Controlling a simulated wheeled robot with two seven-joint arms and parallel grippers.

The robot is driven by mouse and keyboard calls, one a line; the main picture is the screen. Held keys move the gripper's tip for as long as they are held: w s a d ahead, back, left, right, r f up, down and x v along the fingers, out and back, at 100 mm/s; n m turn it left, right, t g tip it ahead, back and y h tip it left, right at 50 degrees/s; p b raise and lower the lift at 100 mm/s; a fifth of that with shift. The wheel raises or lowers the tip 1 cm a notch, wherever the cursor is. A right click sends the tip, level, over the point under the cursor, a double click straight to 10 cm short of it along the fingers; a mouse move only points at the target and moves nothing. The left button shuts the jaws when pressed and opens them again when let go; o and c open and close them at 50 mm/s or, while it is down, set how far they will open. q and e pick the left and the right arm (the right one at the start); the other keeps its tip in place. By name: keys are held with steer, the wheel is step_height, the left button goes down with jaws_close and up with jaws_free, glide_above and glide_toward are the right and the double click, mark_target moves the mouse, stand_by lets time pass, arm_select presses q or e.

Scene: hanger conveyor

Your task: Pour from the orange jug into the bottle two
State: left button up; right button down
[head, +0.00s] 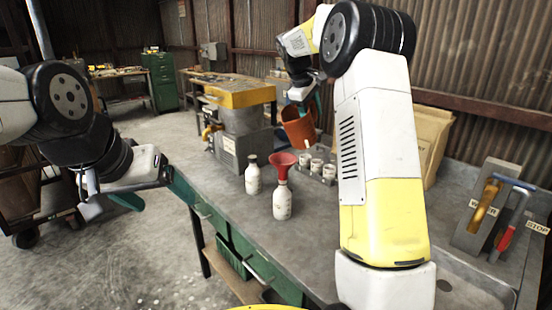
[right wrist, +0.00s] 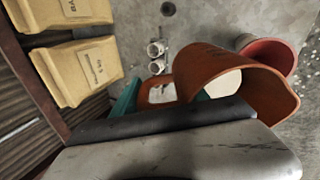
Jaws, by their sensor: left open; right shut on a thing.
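The orange jug (head: 299,131) hangs in my right gripper (head: 303,103), above the workbench and slightly tilted. In the right wrist view the jug (right wrist: 215,65) shows its open mouth, with pale contents inside; the teal fingers are around its handle side. A white bottle with a red funnel (head: 283,160) in its neck stands upright below and left of the jug; the bottle body (head: 282,204) carries a label too small to read. My left gripper (head: 108,205) is open and empty, left of the bench.
Several small white cups (head: 316,165) stand in a rack behind the funnel. A grey machine with a yellow top (head: 240,95) stands at the bench's far end. Paper bags (head: 425,140) and a tool stand (head: 485,212) are at the right. The front bench top is clear.

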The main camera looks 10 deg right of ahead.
steer(key=shift+r+t+h, duration=0.65)
steer(key=shift+t+h, duration=0.15)
steer(key=shift+h, duration=0.2)
stand_by(0.8)
steer(key=shift+s+a+r+t+h, duration=0.15)
steer(key=shift+a+r+t+h, duration=0.1)
steer(key=shift+t+h, duration=0.25)
steer(key=shift+s+a+r+t+h, duration=0.1)
steer(key=shift+r+t+h, duration=0.1)
steer(key=shift+t+h, duration=0.3)
stand_by(1.3)
steer(key=shift+s+a+r+t+h, duration=0.1)
steer(key=shift+s+a+t+h, duration=0.2)
steer(key=shift+h, duration=0.25)
steer(key=shift+s+a+t+h, duration=0.1)
steer(key=shift+a+t+h, duration=0.05)
steer(key=shift+t+h, duration=0.35)
stand_by(0.9)
steer(key=shift+s+a+f+t+h, duration=0.25)
steer(key=shift+s+a+t+h, duration=0.35)
steer(key=shift+h, duration=0.35)
stand_by(1.0)
